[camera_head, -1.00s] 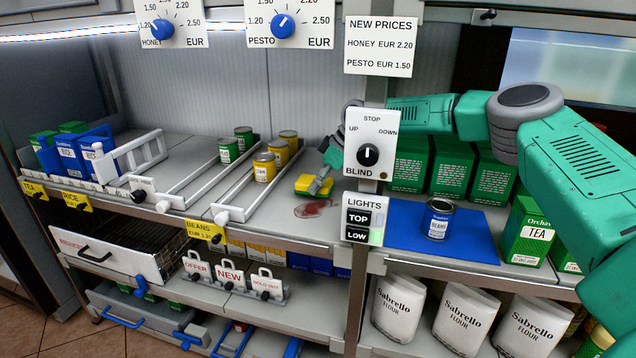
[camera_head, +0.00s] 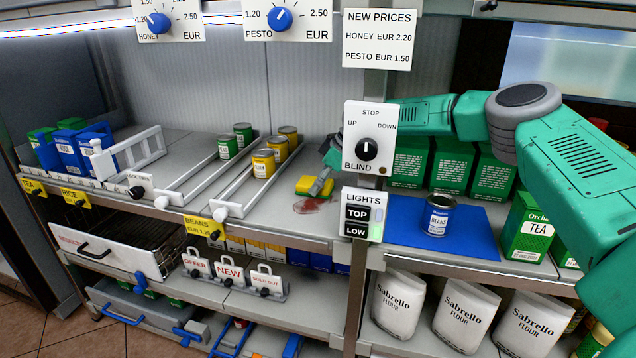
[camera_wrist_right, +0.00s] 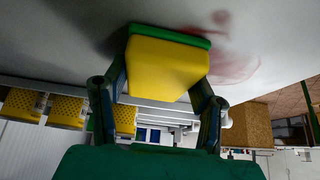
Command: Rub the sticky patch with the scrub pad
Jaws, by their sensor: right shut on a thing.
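The scrub pad (camera_head: 313,186) is a yellow block with a green face; it also shows in the right wrist view (camera_wrist_right: 165,68). My right gripper (camera_head: 324,180) is shut on it, with one finger on each side in the wrist view (camera_wrist_right: 160,85). The pad's green face is at or very near the shelf surface; I cannot tell whether it touches. The sticky patch (camera_head: 308,206) is a reddish smear on the shelf, just in front of the pad in the head view. In the wrist view the patch (camera_wrist_right: 232,62) lies right of the pad. My left gripper is not in view.
The blind switch box (camera_head: 368,143) and lights panel (camera_head: 361,214) stand on the post, right of the pad. White lane rails (camera_head: 226,207) with yellow and green cans lie to the left. A can (camera_head: 437,216) stands on a blue mat (camera_head: 400,222).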

